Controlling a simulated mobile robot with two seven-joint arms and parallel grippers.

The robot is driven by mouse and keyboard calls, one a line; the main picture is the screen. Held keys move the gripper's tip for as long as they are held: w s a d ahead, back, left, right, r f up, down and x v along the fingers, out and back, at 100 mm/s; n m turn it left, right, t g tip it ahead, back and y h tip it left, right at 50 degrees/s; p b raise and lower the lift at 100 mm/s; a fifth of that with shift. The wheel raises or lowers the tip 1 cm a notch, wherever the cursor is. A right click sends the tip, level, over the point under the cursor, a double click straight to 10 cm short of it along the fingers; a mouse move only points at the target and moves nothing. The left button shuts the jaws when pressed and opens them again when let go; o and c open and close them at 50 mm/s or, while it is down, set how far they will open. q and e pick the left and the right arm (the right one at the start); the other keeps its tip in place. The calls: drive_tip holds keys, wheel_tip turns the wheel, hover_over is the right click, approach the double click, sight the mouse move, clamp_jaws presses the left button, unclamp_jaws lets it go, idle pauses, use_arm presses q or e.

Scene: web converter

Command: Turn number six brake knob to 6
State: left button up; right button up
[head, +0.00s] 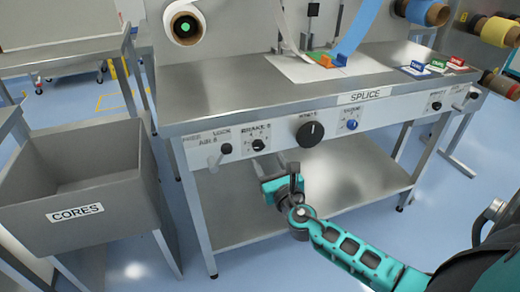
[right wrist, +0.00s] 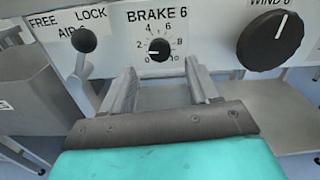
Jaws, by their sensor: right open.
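The number six brake knob (right wrist: 159,47) is a small black dial on the white panel, labelled BRAKE 6, with marks from 0 to 10. Its pale pointer mark appears to be at the lower left, near 0. In the head view the knob (head: 258,145) sits on the front panel under the bench top. My right gripper (head: 274,167) is just below and in front of it. In the right wrist view my right gripper (right wrist: 164,75) is open and empty, its fingers spread to either side below the knob, apart from it. My left gripper is not in view.
A lever marked FREE/LOCK (right wrist: 85,42) stands left of the knob. A large black WIND knob (right wrist: 270,42) is to its right, with a blue knob (head: 352,124) farther right. The steel bench top (head: 240,98) overhangs the panel. A grey CORES bin (head: 110,205) stands at left.

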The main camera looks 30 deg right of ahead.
sight(259, 147)
drive_tip(key=x, duration=0.5)
drive_tip(key=shift+w+f+b, duration=0.1)
drive_tip(key=shift+w+b, duration=0.2)
drive_tip(key=shift+b, duration=0.05)
drive_tip(key=shift+w+d, duration=0.15)
drive_tip(key=shift+w, duration=0.35)
drive_tip(key=c, duration=1)
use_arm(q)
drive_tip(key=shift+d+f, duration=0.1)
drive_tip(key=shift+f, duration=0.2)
use_arm(e)
drive_tip(key=shift+c, duration=0.2)
